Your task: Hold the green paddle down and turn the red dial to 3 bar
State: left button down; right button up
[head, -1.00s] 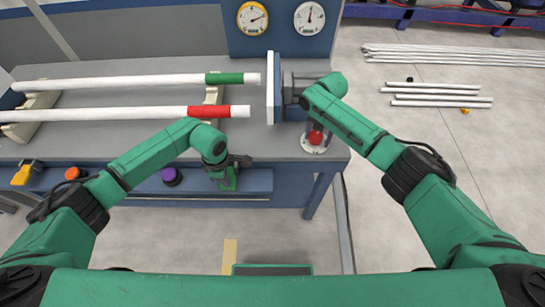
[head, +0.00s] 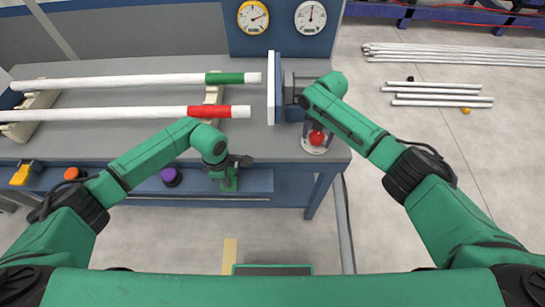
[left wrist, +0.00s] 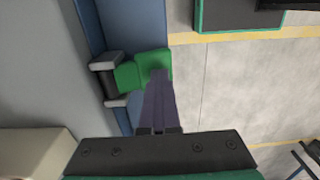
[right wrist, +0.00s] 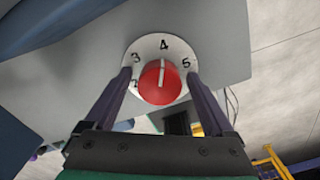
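The green paddle (left wrist: 150,68) is at the front edge of the bench in the left wrist view, and it also shows in the head view (head: 229,183). My left gripper (left wrist: 158,76) is shut and empty, its fingertips over the paddle and seemingly touching it. The red dial (right wrist: 158,83) sits on a white numbered plate (right wrist: 152,46); its white pointer line points up at about 4. It also shows in the head view (head: 317,138). My right gripper (right wrist: 159,76) is open, one finger on each side of the dial, with visible gaps.
Two gauges, yellow-rimmed (head: 253,17) and white (head: 310,17), stand at the back. Two white pipes, one with a green band (head: 224,78) and one with a red band (head: 208,111), lie on supports. A white upright plate (head: 271,88) stands left of my right gripper.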

jog(key=shift+s, duration=0.1)
jog(key=shift+r, duration=0.45)
jog(key=shift+w, duration=0.2)
jog(key=c, duration=1.2)
